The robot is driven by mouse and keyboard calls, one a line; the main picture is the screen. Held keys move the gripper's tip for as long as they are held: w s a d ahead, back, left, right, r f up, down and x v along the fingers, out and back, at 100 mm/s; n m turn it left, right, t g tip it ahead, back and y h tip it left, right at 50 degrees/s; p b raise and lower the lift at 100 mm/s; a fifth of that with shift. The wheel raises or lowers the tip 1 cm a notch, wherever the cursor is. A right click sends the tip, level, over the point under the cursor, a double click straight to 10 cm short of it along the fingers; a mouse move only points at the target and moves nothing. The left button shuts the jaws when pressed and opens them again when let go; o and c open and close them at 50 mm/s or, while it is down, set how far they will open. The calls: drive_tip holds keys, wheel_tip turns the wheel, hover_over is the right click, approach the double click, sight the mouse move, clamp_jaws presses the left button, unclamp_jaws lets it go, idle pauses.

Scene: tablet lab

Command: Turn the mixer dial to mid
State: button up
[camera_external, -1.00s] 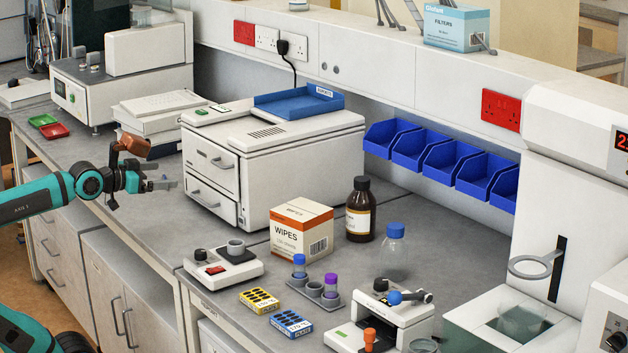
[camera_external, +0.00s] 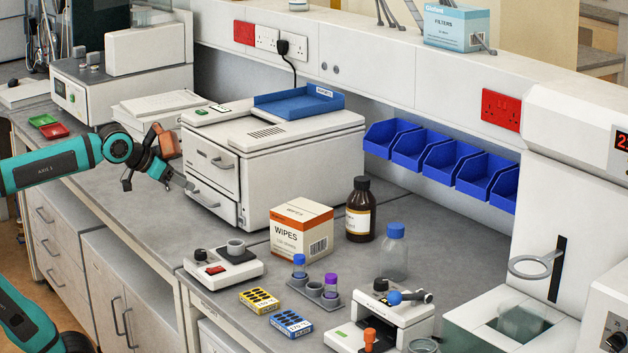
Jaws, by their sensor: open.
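The mixer (camera_external: 224,270) is a low white unit near the bench's front edge. It has a black dial (camera_external: 200,255) at its left, a red switch and a grey cup on top. The dial's pointer is too small to read. My gripper (camera_external: 158,186) is open and empty, pointing down and to the right. It is above and to the left of the mixer in the picture, in front of the white cabinet with drawers (camera_external: 210,170), and apart from the dial.
Right of the mixer stand the wipes box (camera_external: 300,230), a brown bottle (camera_external: 360,210) and a grey tube rack (camera_external: 318,294). Yellow (camera_external: 259,300) and blue (camera_external: 291,322) trays lie in front. Bare bench shows left of the mixer.

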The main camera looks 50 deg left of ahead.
drive_tip(key=d+m+g, duration=0.1)
drive_tip(key=d+g, duration=0.4)
drive_tip(key=m+g+y, duration=0.2)
drive_tip(key=g, duration=0.3)
approach(200, 251)
wheel_tip(200, 251, down, 9)
drive_tip(key=shift+w+r, duration=0.15)
idle(0.3)
drive_tip(key=c, duration=1)
